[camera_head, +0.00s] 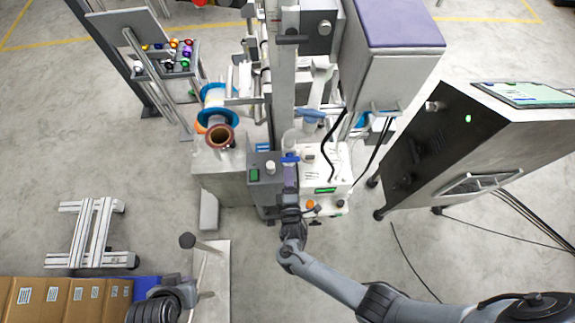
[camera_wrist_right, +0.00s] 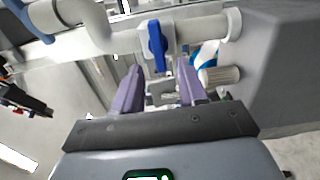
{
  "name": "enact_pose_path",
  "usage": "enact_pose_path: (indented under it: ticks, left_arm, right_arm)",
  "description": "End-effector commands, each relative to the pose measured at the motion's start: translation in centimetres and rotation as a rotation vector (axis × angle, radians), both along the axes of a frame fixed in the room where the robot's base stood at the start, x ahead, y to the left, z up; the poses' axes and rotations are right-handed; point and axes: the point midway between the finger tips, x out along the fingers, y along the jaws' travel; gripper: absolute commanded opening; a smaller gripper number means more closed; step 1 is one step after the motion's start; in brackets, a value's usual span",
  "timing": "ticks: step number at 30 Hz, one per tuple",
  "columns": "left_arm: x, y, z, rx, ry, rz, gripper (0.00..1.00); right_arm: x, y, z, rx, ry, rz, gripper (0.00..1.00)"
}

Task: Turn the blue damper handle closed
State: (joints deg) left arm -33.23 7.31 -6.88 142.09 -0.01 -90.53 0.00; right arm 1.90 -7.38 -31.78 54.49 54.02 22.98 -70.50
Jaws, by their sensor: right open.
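The blue damper handle (camera_wrist_right: 157,46) is mounted on a pale pipe (camera_wrist_right: 195,27) in the right wrist view. It stands upright in that picture, crosswise to the pipe. In the head view the handle (camera_head: 290,157) shows small, just beyond the right gripper's tips. My right gripper (camera_wrist_right: 160,84) has two purple fingers spread apart with nothing held between them. The handle is just beyond the gap between the fingertips, with no clear contact. In the head view the right gripper (camera_head: 290,176) points away from me towards the handle.
A white unit with a green display (camera_head: 325,190) is close to the right of the gripper, and a grey box with a green button (camera_head: 254,175) close to the left. A grey block (camera_wrist_right: 270,65) is right of the pipe. Film reels (camera_head: 219,135) stand further left.

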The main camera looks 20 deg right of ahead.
Motion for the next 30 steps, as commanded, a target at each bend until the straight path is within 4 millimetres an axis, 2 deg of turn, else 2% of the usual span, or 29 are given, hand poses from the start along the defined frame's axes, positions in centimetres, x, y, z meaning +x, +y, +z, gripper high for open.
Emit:
enact_pose_path:
  ticks: [1, 6, 12, 30]
  left_arm:
    - [0.0, 0.0, 0.3, 0.000, 0.000, 0.000, 0.00]
    - [0.0, 0.0, 0.6, 0.000, 0.000, 0.000, 0.00]
    - [0.0, -0.1, 0.8, -0.004, 0.000, 0.003, 0.00]
    - [0.0, -0.3, 0.8, -0.011, 0.000, 0.008, 0.00]
  right_arm:
    - [-1.0, 0.3, 0.1, 0.002, 0.003, 0.000, 0.41]
    - [-3.6, 1.0, 0.1, 0.001, 0.001, 0.000, 0.41]
    - [-5.3, 1.6, 0.1, 0.001, -0.001, -0.001, 0.41]
    - [-6.0, 1.7, -0.2, 0.000, 0.004, -0.001, 0.41]
